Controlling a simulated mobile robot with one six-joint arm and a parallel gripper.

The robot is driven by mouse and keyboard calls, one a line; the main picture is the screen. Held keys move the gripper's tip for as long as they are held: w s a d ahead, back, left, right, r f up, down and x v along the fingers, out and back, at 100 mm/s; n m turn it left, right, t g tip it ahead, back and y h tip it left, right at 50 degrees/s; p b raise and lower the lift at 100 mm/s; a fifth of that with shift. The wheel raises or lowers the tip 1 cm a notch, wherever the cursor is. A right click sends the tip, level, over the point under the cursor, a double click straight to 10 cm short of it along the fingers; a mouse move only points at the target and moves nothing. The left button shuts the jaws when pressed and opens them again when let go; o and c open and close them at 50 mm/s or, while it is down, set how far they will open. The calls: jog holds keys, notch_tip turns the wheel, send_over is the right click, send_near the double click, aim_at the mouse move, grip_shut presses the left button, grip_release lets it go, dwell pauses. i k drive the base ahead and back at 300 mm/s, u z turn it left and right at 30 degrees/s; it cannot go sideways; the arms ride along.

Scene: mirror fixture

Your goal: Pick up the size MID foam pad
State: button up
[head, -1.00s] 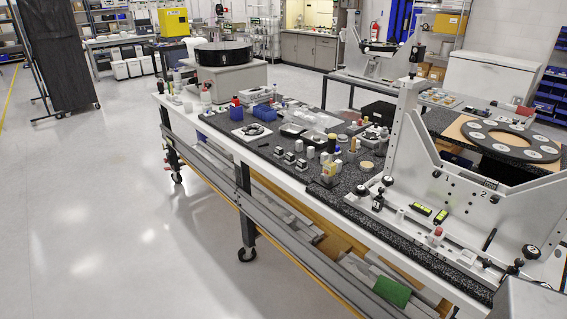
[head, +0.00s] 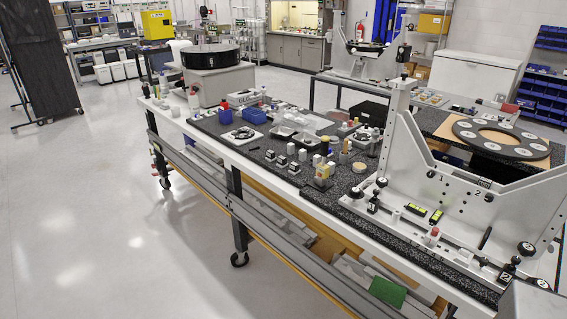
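No pad with a readable MID label shows in the head view, so I cannot tell which item is the size MID foam pad. Several small grey and dark blocks (head: 281,161) stand in a row on the speckled black work surface of the long bench. A yellow item (head: 322,171) stands on a small holder to their right. These things are too small to read any size marks. My gripper is not in view.
The white mirror fixture (head: 404,140) stands at the bench's right end. The floor (head: 90,200) at left is clear.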

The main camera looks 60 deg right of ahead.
aim_at(282, 161)
jog(key=i, duration=0.85)
jog(key=u, duration=0.05)
